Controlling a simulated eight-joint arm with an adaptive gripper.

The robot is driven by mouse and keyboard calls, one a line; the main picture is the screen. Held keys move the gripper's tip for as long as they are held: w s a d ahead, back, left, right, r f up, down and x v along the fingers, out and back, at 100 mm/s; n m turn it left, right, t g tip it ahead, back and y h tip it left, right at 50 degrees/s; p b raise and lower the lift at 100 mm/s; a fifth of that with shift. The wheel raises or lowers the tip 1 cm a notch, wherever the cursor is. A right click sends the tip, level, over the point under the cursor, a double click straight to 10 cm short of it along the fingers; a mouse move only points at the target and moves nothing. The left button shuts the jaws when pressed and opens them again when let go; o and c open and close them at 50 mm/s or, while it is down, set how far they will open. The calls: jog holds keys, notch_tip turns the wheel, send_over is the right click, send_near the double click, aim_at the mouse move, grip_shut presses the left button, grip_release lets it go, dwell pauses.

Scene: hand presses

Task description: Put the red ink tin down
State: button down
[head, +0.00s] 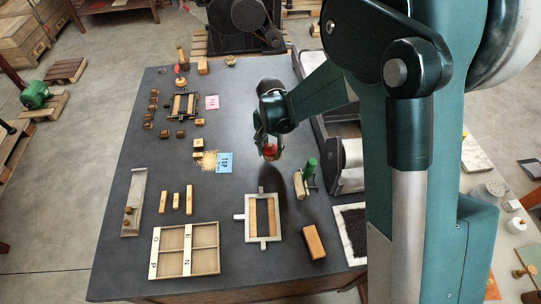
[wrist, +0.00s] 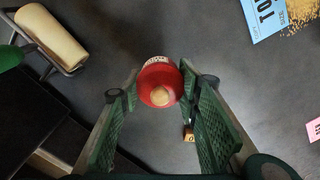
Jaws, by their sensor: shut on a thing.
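The red ink tin (head: 270,152) is held by my gripper (head: 268,146) above the dark tabletop (head: 215,200), right of its middle in the head view. In the wrist view the tin (wrist: 160,78) is red with a pale round spot and a pale lettered band. It sits between the two green fingers of my gripper (wrist: 160,92), which are shut on it. Its underside is hidden. A dark shadow lies on the table below and towards the front, with a gap between tin and table.
A metal frame with wood strips (head: 263,240) lies in front. Bare tabletop shows between card and tin.

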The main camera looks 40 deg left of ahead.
aim_at(271, 156)
dwell(0.3)
jog(key=shift+f, duration=1.9)
jog(key=shift+f, duration=0.2)
jog(key=c, duration=1.7)
grip_release()
jog(key=shift+r, duration=0.25)
jog(key=shift+r+b, duration=0.4)
jog(key=shift+r, duration=5.55)
jog(key=shift+o, duration=0.3)
